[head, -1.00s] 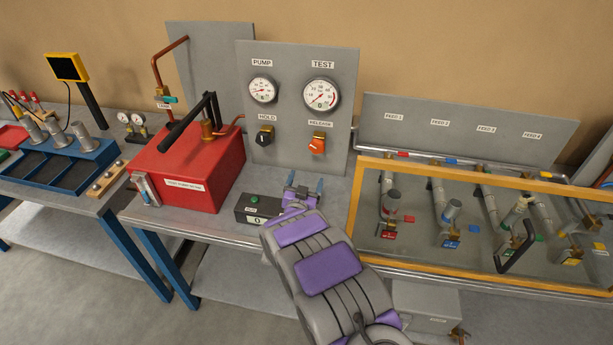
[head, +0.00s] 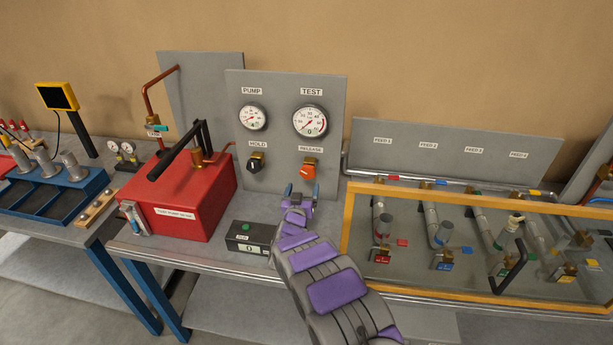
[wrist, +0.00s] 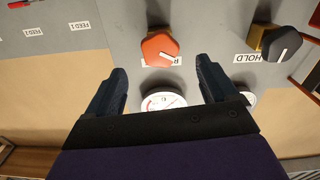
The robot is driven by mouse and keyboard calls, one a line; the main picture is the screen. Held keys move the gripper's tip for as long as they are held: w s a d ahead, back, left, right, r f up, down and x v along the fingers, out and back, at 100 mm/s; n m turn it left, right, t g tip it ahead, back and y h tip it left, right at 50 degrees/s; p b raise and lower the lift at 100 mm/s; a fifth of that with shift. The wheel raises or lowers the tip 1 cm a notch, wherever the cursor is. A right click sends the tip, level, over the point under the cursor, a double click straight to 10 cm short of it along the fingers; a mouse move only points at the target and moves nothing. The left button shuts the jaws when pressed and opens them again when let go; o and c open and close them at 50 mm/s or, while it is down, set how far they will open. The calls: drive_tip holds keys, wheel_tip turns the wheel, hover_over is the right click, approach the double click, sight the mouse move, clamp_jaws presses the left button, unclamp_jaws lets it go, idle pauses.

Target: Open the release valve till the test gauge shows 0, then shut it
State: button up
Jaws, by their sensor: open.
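The orange RELEASE valve knob (head: 307,171) is on the grey upright panel, below the TEST gauge (head: 310,121). In the wrist view, which looks upside down, the orange knob (wrist: 160,48) shows a white pointer line set aslant. The TEST gauge (wrist: 163,102) is partly hidden there by my gripper. Its needle in the head view points to the lower left; the exact reading is too small to tell. My gripper (head: 301,190) is open and empty, just below and in front of the knob. In the wrist view the fingers (wrist: 158,80) are spread, with the knob beyond the gap between their tips.
The black HOLD knob (head: 255,163) is left of the release knob, under the PUMP gauge (head: 252,118). A red pump box (head: 190,200) stands at left and a small counter box (head: 247,238) below. A yellow-framed clear guard (head: 350,220) is to the right.

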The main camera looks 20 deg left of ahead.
sight(307, 175)
drive_tip(key=x, duration=0.3)
drive_tip(key=shift+w+a+f, duration=0.1)
drive_tip(key=shift+w, duration=0.25)
drive_tip(key=shift+x, duration=1.15)
drive_tip(key=shift+w+a, duration=0.15)
drive_tip(key=shift+w, duration=0.35)
drive_tip(key=shift+b+x, duration=0.3)
drive_tip(key=shift+x, duration=0.5)
drive_tip(key=shift+c, duration=0.2)
drive_tip(key=c, duration=0.9)
